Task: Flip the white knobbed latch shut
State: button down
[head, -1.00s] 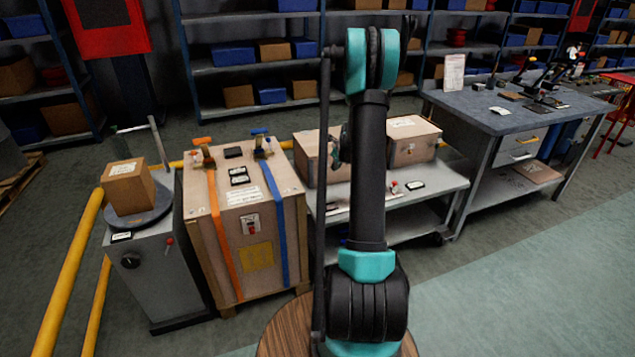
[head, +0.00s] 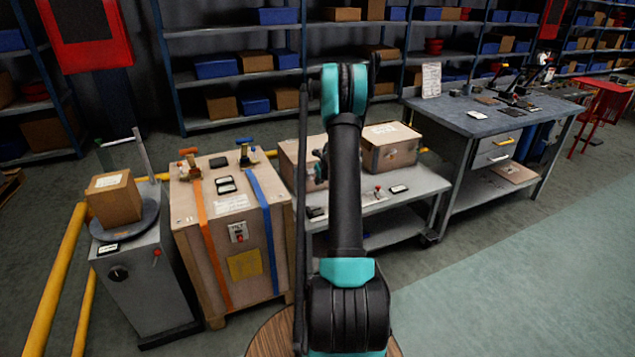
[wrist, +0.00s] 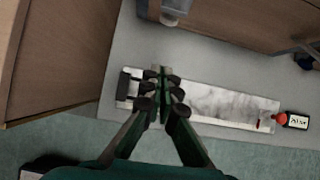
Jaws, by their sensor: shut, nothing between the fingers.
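A pale grey-white fitting (wrist: 172,12) sticks out from the near side of a brown box (wrist: 245,22) at the top of the wrist view. It may be the white knobbed latch, but its knob and position are not clear. My gripper (wrist: 161,82) is shut and empty in the wrist view, below this fitting and apart from it. Its fingertips appear over the left end of a pale metal strip (wrist: 215,104) on the grey cart top. In the head view my gripper (head: 320,166) shows small beside my arm, in front of the cart boxes, and is partly hidden.
The grey cart (head: 425,182) holds two boxes, the right one (head: 390,147) clear in view. A red knob (wrist: 280,117) and a small label stand at the strip's right end. A strapped wooden crate (head: 184,222) stands left of the cart, a workbench (head: 465,118) right. Floor at right is clear.

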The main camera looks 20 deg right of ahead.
aim_at(309, 176)
jog(key=w+f, duration=0.3)
jog(key=w, duration=0.3)
jog(key=shift+w+f, duration=0.35)
jog(key=shift+w, duration=0.05)
jog(key=shift+r, duration=0.1)
dwell(0.3)
